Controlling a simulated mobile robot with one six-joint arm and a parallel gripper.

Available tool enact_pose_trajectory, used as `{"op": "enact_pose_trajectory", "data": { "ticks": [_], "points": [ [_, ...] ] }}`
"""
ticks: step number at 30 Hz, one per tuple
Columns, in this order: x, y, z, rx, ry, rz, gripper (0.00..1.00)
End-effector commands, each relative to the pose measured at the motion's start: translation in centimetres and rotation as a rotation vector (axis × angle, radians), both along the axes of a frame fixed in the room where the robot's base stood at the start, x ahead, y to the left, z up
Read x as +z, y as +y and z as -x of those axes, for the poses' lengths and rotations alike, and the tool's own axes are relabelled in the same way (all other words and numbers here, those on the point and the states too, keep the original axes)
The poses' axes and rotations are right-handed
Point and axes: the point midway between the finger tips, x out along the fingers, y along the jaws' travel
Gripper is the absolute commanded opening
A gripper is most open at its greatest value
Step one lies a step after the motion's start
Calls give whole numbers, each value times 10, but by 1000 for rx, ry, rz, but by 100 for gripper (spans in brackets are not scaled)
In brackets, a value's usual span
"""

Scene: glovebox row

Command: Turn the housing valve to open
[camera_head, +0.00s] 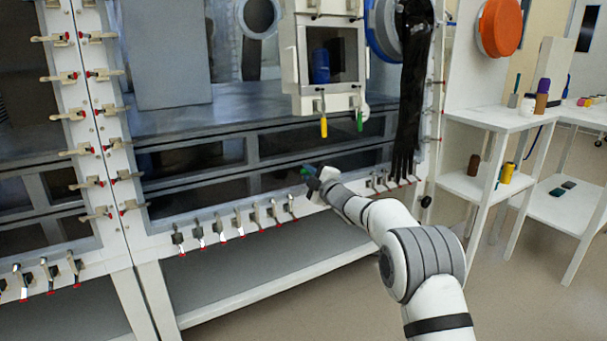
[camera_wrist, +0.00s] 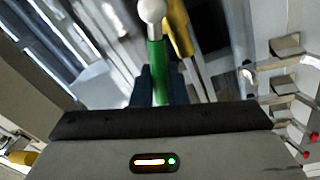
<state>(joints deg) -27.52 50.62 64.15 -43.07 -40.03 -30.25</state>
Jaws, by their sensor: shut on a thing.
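My gripper (camera_head: 311,178) is at the front of the glovebox, below the boxy white housing (camera_head: 287,65). In the wrist view its dark blue fingers (camera_wrist: 160,88) are shut on a green handle (camera_wrist: 158,65) with a pale rounded end. A bit of green (camera_head: 306,169) also shows at the fingertips in the head view. The fingers hide the handle's lower end. Under the housing hang a yellow lever (camera_head: 323,127) and a green lever (camera_head: 360,121), both pointing down, apart from my gripper in the head view. I cannot tell which part is the housing valve.
Toggle clamps with red tips (camera_head: 240,220) line the glovebox's lower edge, and more run up its posts. A long black glove (camera_head: 408,90) hangs right of the housing. White shelves (camera_head: 490,117) with small bottles stand further right. Floor shows between shelves and glovebox.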

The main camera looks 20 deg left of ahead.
Motion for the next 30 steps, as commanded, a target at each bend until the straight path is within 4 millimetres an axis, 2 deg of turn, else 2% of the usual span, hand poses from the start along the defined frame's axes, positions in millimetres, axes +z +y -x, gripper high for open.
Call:
{"op": "enact_pose_trajectory", "data": {
  "ticks": [7,8,14,25,30],
  "points": [
    [-2,0,-1,-3,4,3,0],
    [-2,0,0,-2,4,2,16],
    [-1,4,2,3,3,1,32],
    [0,6,4,8,2,0,33],
    [1,-3,10,8,1,0,33]
  ]
}}
